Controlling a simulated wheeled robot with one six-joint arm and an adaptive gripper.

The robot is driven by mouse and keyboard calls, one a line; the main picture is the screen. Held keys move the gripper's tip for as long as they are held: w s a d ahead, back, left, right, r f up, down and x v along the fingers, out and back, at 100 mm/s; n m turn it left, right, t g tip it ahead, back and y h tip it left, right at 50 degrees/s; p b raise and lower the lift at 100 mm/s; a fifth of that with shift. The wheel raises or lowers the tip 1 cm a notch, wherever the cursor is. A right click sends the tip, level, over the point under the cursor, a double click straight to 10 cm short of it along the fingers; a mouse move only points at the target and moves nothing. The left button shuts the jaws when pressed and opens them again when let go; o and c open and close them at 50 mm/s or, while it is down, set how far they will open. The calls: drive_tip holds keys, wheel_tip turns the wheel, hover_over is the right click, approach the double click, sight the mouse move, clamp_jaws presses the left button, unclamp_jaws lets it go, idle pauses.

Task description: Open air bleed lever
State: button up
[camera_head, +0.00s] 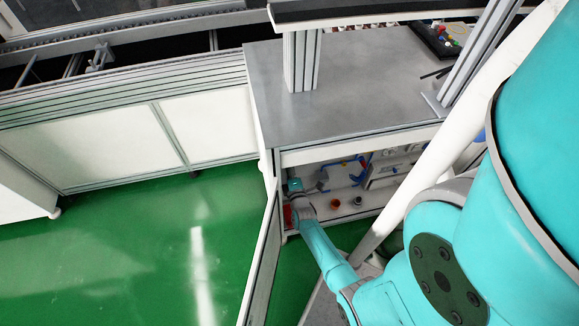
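My arm reaches down into the open cabinet (392,208) under the grey worktop. My gripper (318,184) is inside, at the left part of the opening. It is small and partly hidden by my wrist, so its fingers cannot be made out. Blue parts (355,166) show on the fittings to the right of my gripper, apart from it as far as I can see. I cannot tell which part is the air bleed lever, or whether my gripper touches anything.
The cabinet door (263,262) stands open to the left of my arm. A red part (288,215) sits at the opening's left edge. An orange-red round part (334,203) and a dark one (357,201) are on the cabinet floor. The green floor (140,262) at left is clear.

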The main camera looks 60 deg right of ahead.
drive_tip(key=shift+w, duration=0.1)
drive_tip(key=o, duration=1.2)
drive_tip(key=shift+c, duration=0.2)
drive_tip(key=v, duration=1.2)
drive_tip(key=shift+a, duration=0.1)
